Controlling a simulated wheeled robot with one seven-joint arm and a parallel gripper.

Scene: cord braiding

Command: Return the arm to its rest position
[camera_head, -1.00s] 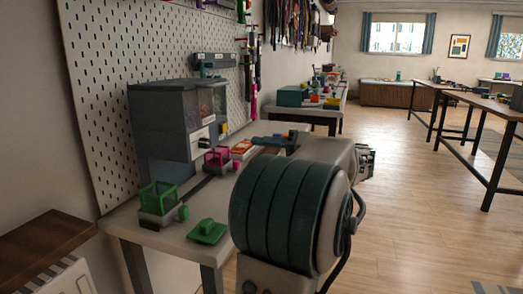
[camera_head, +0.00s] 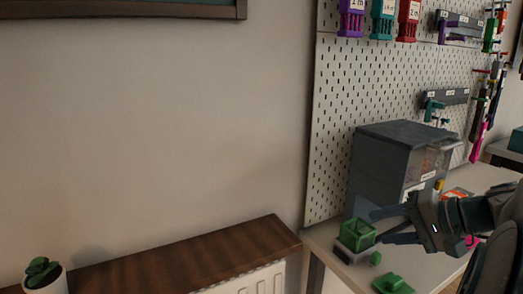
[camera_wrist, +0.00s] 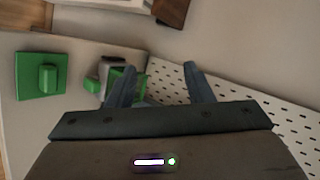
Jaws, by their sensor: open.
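My gripper (camera_head: 385,226) is at the right of the head view, over the workbench (camera_head: 330,236) and in front of the grey cabinet (camera_head: 385,165). Its two fingers are apart with nothing between them. In the wrist view, my gripper (camera_wrist: 158,88) also shows open and empty. A green open-frame box on a grey base (camera_head: 356,236) is just left of the fingertips in the head view. A flat green piece with a raised knob (camera_head: 393,285) lies at the bench's front edge. It also shows in the wrist view (camera_wrist: 42,77).
A perforated board (camera_head: 335,130) with hung tools stands behind the bench. A wooden shelf (camera_head: 170,262) over a white radiator (camera_head: 245,284) runs along the wall to the left, with a potted plant (camera_head: 44,275).

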